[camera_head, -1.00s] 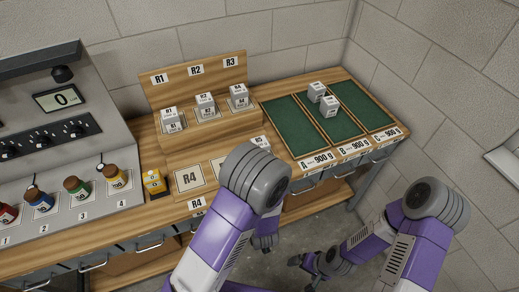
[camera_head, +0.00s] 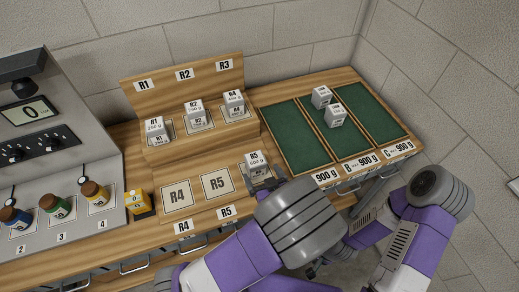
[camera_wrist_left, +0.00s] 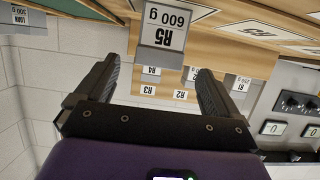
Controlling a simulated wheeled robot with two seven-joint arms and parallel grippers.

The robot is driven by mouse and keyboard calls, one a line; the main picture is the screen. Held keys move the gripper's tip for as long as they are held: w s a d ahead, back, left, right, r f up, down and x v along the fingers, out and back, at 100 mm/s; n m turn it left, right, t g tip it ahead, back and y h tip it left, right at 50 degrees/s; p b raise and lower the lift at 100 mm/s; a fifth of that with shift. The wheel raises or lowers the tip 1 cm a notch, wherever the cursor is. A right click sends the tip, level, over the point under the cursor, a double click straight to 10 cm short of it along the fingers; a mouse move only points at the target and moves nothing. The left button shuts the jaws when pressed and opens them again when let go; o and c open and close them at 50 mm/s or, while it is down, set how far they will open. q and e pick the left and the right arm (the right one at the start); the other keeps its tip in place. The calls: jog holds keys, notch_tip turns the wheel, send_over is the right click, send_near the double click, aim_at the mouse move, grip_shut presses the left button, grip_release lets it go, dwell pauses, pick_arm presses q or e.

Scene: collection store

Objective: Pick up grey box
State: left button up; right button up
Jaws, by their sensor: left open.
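Several small grey boxes with white labels are in view. My right gripper is mostly hidden behind the left arm.
A wooden rack (camera_head: 205,146) holds grey boxes R1, R2 and R4. Two more boxes (camera_head: 328,104) stand on the green trays (camera_head: 298,137) at the right. Bare squares R4 and R5 lie flat on the bench.

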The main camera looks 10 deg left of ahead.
aim_at(258, 164)
pick_arm(q)
jog(key=shift+x, duration=1.2)
jog(key=shift+w+a+b, duration=0.15)
jog(key=shift+w+b, duration=0.05)
jog(key=shift+b, duration=0.1)
jog(key=x, duration=0.3)
jog(key=b+x, duration=0.1)
jog(key=shift+w+a+r, duration=0.2)
jog(key=shift+w+r, duration=0.05)
jog(key=shift+w, duration=0.1)
jog(key=shift+r, duration=0.1)
jog(key=c, duration=1.6)
